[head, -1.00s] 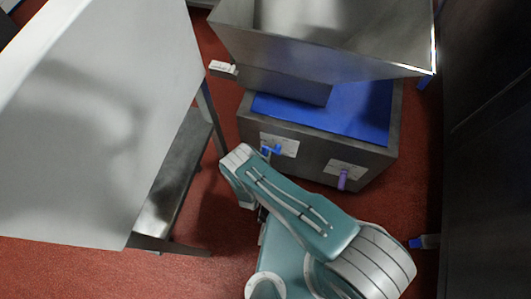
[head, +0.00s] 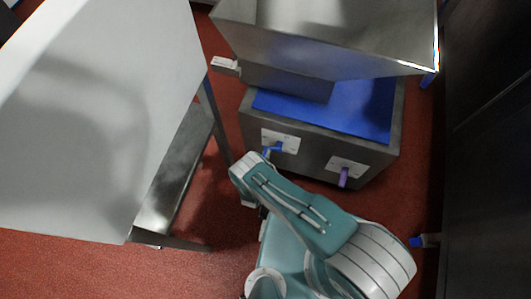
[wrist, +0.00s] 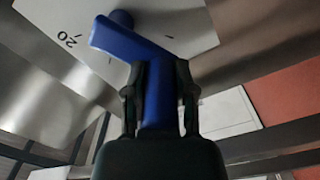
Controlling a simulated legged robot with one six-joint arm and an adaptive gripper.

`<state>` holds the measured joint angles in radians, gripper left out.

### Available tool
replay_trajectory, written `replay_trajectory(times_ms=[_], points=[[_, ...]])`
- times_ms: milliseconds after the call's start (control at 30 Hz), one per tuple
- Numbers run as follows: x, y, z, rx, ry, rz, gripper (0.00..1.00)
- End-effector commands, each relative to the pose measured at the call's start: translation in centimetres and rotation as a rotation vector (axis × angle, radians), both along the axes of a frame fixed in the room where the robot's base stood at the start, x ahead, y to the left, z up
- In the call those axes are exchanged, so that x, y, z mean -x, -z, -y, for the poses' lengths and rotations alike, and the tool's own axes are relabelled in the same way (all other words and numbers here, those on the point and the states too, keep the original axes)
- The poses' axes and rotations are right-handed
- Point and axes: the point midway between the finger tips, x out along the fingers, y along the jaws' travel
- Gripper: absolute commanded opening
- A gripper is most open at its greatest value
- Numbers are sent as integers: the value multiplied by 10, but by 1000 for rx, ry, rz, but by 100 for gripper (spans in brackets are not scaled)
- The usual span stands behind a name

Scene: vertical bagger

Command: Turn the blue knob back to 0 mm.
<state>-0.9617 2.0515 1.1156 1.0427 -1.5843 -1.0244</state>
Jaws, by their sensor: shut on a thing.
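The blue knob (wrist: 138,52) is a bent lever in front of a pale dial plate (wrist: 185,28) in the wrist view. The plate bears a "20" and short tick marks; no 0 mark can be made out. My gripper (wrist: 159,88) is shut on the lower arm of the blue knob, one dark finger on each side. In the head view the blue knob (head: 273,150) shows small on the left plate of the grey box front. My arm hides most of the gripper there.
A purple knob (head: 344,177) sits on a second plate to the right on the same box. A metal hopper (head: 330,35) overhangs the box. A pale panel on a frame (head: 100,120) stands left, a dark cabinet (head: 488,160) right. Red floor shows between.

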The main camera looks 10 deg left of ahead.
Motion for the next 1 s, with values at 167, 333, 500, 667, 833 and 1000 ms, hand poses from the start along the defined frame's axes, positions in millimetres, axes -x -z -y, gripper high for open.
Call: replay_trajectory(times_ms=[167,333,500,667,833,1000], points=[[-2,1,-5,36,-10,-4,0],[-2,2,-5,52,-11,-5,0],[-2,2,-5,53,-11,-6,0],[-2,1,-5,52,-11,-6,0],[-1,2,-4,54,-9,-5,70],[-1,2,-2,56,-6,-5,70]])
